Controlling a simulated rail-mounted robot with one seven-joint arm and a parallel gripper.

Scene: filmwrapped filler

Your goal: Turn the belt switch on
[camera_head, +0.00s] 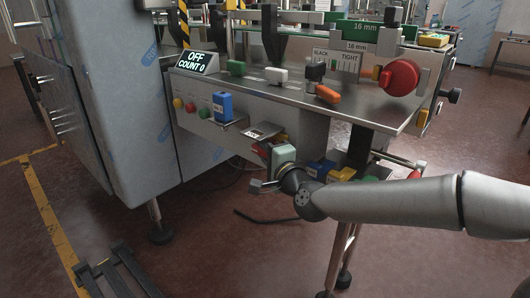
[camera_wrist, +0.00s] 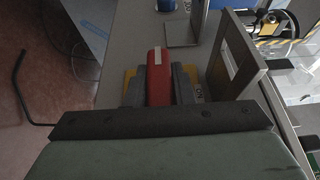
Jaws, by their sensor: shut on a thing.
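The belt switch shows in the wrist view as a red lever (camera_wrist: 155,72) with a white stripe, over a yellow plate (camera_wrist: 197,93) with small lettering that seems to read ON. My gripper (camera_wrist: 158,85) has its two dark fingers closed on either side of the red lever. In the head view my gripper (camera_head: 277,154) is at the front of the machine, below the panel edge, and hides most of the switch. The display (camera_head: 197,62) reads OFF and COUNT 0.
A metal bracket (camera_wrist: 238,55) stands close to the right of my fingers. A blue block (camera_head: 222,107) sits on a small shelf left of my gripper. Yellow, red and green buttons (camera_head: 190,107) are farther left. A large red knob (camera_head: 399,77) is on the deck at right.

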